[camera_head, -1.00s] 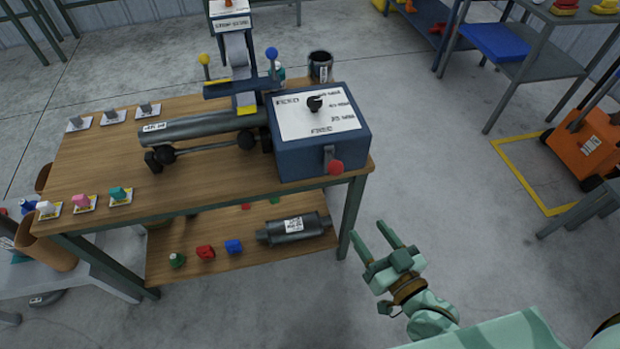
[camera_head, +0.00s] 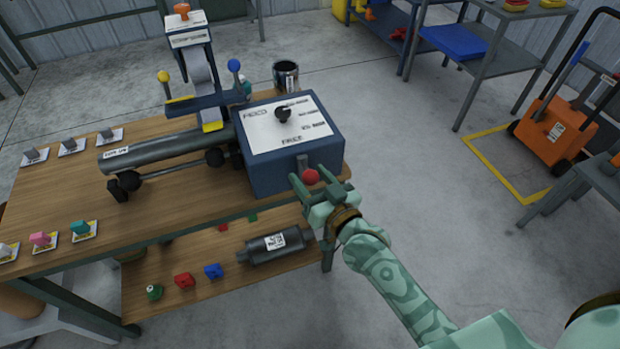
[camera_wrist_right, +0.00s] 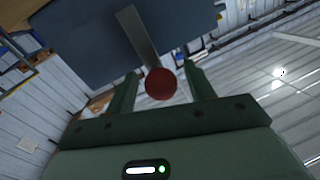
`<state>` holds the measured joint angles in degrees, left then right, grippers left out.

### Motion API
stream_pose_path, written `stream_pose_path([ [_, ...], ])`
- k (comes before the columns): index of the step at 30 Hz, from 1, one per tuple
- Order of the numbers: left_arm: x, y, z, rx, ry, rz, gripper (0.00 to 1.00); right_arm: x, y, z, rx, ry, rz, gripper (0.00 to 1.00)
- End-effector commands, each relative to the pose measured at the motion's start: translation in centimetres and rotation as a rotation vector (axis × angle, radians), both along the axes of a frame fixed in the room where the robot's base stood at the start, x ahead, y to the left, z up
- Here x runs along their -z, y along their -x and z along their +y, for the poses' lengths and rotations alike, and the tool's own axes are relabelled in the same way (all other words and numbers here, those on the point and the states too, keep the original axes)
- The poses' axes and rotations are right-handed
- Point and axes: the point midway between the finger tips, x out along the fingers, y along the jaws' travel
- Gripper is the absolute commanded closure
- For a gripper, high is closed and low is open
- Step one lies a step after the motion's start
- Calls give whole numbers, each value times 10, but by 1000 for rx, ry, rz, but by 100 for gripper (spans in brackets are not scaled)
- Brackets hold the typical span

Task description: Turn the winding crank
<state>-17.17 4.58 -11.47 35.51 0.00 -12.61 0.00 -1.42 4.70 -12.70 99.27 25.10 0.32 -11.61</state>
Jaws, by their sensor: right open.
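The winding crank is a grey arm (camera_head: 302,162) with a red knob (camera_head: 311,177) on the front face of a blue box (camera_head: 265,172). Whether the fingers touch the knob cannot be told. My left gripper is not in view.
The box stands at the right end of a wooden workbench (camera_head: 60,200). A long grey pipe (camera_head: 165,150) lies left of it. A stand with yellow and blue levers (camera_head: 200,75) and a dark can (camera_head: 286,75) are behind. A muffler (camera_head: 275,245) lies on the lower shelf.

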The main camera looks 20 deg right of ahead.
Motion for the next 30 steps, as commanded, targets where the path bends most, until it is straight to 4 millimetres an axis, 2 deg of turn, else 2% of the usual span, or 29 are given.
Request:
stream_pose_path([
  [9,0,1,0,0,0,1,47,0,-3,1,0,0,1,46],
  [15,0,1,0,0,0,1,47,0,-3,1,0,0,0,100],
  [23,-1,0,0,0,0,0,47,-1,-3,-1,0,-20,1,100],
  [30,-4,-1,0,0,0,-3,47,0,-3,-8,-2,-128,4,100],
])
